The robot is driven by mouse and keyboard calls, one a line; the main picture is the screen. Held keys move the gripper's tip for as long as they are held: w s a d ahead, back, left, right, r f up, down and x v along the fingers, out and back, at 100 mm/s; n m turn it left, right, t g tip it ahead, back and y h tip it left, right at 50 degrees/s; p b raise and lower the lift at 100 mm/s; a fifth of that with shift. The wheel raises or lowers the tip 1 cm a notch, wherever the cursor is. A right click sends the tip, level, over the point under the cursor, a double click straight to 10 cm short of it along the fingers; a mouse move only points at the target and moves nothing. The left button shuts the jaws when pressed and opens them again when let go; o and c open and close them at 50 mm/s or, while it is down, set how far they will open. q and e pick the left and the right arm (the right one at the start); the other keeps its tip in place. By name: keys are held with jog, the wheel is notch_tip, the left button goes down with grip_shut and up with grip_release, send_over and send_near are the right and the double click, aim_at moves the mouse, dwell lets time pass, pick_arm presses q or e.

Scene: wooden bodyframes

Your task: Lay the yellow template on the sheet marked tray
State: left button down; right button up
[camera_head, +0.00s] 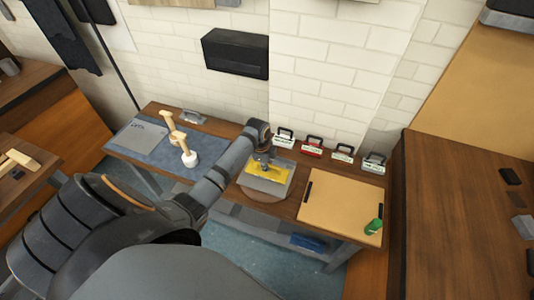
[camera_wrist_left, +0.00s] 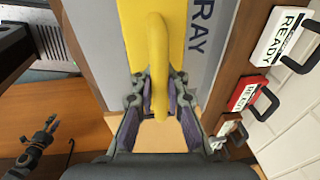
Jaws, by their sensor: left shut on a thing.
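The yellow template (camera_head: 268,171) is a flat plate with an arched yellow handle (camera_wrist_left: 158,60). My left gripper (camera_head: 265,157) is shut on that handle, as the left wrist view (camera_wrist_left: 160,105) shows. The template is over the grey sheet marked tray (camera_head: 262,185), whose letters "RAY" show beside it in the wrist view (camera_wrist_left: 200,45). I cannot tell whether the template touches the sheet. The sheet is on a round brown disc (camera_head: 262,195) on the bench. My right gripper (camera_wrist_left: 48,128) shows small and dark in the wrist view; its jaw state is unclear.
Several labelled blocks with dark handles, one red (camera_head: 312,146), line the bench's back edge. A tan board (camera_head: 335,205) with a green object (camera_head: 373,227) lies to the right. A blue mat (camera_head: 190,145) with wooden pieces and another grey sheet (camera_head: 138,135) lies to the left.

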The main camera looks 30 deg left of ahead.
pick_arm(q)
jog(key=shift+p, duration=0.4)
dwell(0.4)
jog(key=shift+s, duration=0.1)
dwell(0.4)
jog(key=shift+f+p, duration=0.15)
jog(key=shift+p, duration=0.3)
dwell(0.6)
jog(key=c, duration=1.3)
grip_release()
jog(key=shift+o, duration=0.5)
jog(key=shift+s+f, duration=0.1)
jog(key=o, duration=0.5)
